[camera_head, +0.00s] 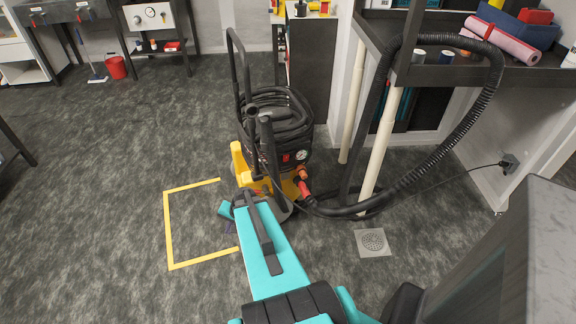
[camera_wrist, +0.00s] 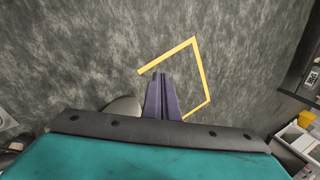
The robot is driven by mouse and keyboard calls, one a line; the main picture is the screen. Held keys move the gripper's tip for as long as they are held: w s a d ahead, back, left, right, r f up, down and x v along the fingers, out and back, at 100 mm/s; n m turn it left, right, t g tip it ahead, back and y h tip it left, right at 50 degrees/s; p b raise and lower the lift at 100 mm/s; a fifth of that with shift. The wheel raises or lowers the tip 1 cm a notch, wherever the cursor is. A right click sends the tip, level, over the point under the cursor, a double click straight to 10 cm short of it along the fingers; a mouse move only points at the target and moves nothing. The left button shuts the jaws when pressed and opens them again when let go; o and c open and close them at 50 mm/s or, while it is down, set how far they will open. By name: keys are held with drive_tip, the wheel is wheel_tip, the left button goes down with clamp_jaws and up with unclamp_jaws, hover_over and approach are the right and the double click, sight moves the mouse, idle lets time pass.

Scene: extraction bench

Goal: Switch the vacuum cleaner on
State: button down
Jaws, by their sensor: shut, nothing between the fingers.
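The vacuum cleaner (camera_head: 290,139) stands on the floor in the head view, with a black body, yellow base, tall black handle and coiled hose on top. Its front has a round dial (camera_head: 302,155) and a small red part (camera_head: 286,157) beside it, which may be the switch; its position is too small to read. My gripper (camera_head: 229,227) is low at the left front of the cleaner, partly hidden by my teal arm. In the wrist view my gripper's purple fingers (camera_wrist: 161,76) are shut and empty above the floor. I cannot tell whether they touch the cleaner.
A yellow floor outline (camera_head: 167,230) lies left of the cleaner and also shows in the wrist view (camera_wrist: 205,75). A black hose (camera_head: 440,160) loops up around the dark shelf (camera_head: 505,72) at right. A floor drain (camera_head: 373,242) lies right. The left floor is open.

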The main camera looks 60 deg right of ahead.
drive_tip(key=s+d+r+m+t+h+b, duration=0.1)
drive_tip(key=s+d+r+m+h, duration=0.1)
drive_tip(key=d, duration=0.9)
drive_tip(key=s+d+r+m+t+h+b, duration=0.1)
drive_tip(key=s+d+r+m, duration=0.4)
drive_tip(key=d, duration=0.7)
drive_tip(key=s+d+r+m+t+h+b, duration=0.1)
drive_tip(key=s+d+r+m+h+b, duration=0.2)
drive_tip(key=d, duration=0.8)
drive_tip(key=shift+s+d+r+m+t+h, duration=0.2)
drive_tip(key=shift+s+m+t+h, duration=0.15)
drive_tip(key=shift+m+h, duration=0.2)
drive_tip(key=shift+w, duration=0.1)
drive_tip(key=p, duration=0.2)
approach(286, 159)
drive_tip(key=shift+x, duration=2.6)
drive_tip(key=shift+f, duration=0.1)
drive_tip(key=shift+d, duration=0.1)
